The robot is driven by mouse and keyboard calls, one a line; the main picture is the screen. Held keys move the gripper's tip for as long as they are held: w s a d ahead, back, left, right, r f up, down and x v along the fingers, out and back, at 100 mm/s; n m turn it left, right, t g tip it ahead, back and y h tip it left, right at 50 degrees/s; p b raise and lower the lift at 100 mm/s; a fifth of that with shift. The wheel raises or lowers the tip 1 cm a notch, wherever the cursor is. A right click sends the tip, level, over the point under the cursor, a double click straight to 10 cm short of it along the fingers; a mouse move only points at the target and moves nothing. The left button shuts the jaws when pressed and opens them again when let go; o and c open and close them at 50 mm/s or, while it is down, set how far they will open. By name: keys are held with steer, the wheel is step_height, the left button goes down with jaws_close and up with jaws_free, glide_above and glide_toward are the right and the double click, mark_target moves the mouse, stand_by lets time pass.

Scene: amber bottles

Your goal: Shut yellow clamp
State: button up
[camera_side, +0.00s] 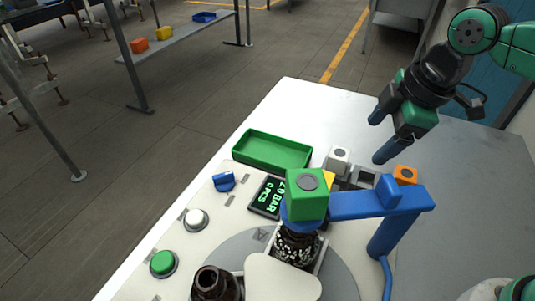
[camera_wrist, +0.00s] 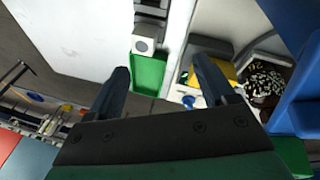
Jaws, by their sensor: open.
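A small yellow part (camera_side: 328,177), which may be the yellow clamp, shows behind the green block in the side view, mostly hidden. In the wrist view a yellow part (camera_wrist: 225,75) shows just beyond the right finger, partly covered by it. I cannot tell whether the clamp is open or shut. My gripper (camera_side: 379,136) is open and empty, held above the back right of the table and apart from the yellow part. Its two blue fingers (camera_wrist: 160,68) stand wide apart in the wrist view.
A green block (camera_side: 306,196) tops the blue arm (camera_side: 365,204) over an amber bottle (camera_side: 298,245). A second amber bottle (camera_side: 214,285) stands at the front. A green tray (camera_side: 272,151), grey-white block (camera_side: 338,160) and orange block (camera_side: 405,175) are nearby. The table's back right (camera_side: 460,165) is clear.

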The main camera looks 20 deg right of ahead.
steer(key=a+n+g, duration=0.1)
steer(key=a+n, duration=0.1)
steer(key=n, duration=0.2)
steer(key=a+f+n+g, duration=0.1)
steer(key=a+n, duration=0.2)
steer(key=n, duration=0.1)
steer(key=a+n+g, duration=0.1)
steer(key=a+n, duration=0.2)
steer(key=n, duration=0.1)
steer(key=shift+w+f+n+h, duration=0.15)
steer(key=shift+n+h, duration=0.25)
steer(key=shift+a+f+n+g, duration=0.1)
steer(key=shift+a+n+g, duration=0.2)
steer(key=shift+n, duration=0.2)
steer(key=shift+f, duration=2.85)
jaws_close()
